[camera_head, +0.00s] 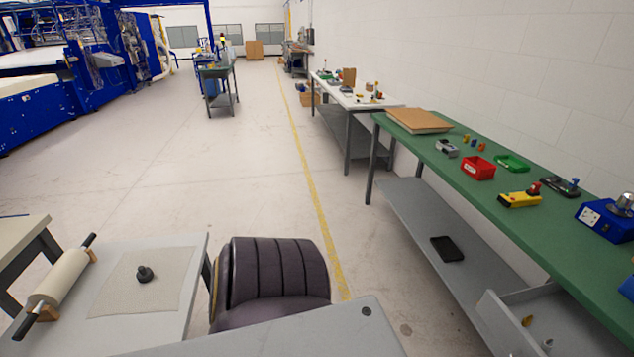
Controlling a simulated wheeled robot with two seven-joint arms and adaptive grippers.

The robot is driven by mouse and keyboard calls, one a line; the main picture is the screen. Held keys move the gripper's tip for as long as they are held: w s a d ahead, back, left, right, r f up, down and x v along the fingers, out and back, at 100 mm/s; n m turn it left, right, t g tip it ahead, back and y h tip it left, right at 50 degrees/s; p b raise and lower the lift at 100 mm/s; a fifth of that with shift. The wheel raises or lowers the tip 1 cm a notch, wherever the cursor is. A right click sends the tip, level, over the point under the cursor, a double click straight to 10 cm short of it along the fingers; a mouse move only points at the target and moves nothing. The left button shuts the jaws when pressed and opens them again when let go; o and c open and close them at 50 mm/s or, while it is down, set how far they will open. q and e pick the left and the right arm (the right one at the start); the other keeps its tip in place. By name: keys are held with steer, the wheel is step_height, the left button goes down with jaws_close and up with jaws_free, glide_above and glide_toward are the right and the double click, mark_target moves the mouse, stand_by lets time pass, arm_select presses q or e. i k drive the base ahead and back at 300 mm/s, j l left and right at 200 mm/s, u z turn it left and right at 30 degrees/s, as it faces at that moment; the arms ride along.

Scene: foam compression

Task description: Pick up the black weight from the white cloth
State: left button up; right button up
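The black weight (144,273) is a small dark round piece with a knob on top. It stands upright near the middle of the white cloth (168,300). The cloth is a pale, nearly square sheet lying flat on a light table (196,254) at the lower left. Nothing covers the weight. Neither my left nor my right gripper is in this view.
A white roll with black handles (62,278) lies on wooden rests left of the cloth. A dark padded chair (272,272) stands right of the table. A green workbench (556,238) with tools and bins runs along the right. Open floor (200,170) lies beyond.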

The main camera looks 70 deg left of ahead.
mark_target(144, 275)
steer(key=i+u, duration=0.15)
steer(key=u, duration=2.8)
steer(key=j+u, duration=0.1)
steer(key=u, duration=0.35)
steer(key=j+u, duration=0.15)
steer(key=u, duration=0.35)
steer(key=i+l, duration=0.1)
steer(key=l, duration=0.35)
steer(key=i+l+u, duration=0.1)
steer(key=l, duration=0.3)
steer(key=i+l+u, duration=0.1)
steer(key=l, duration=0.35)
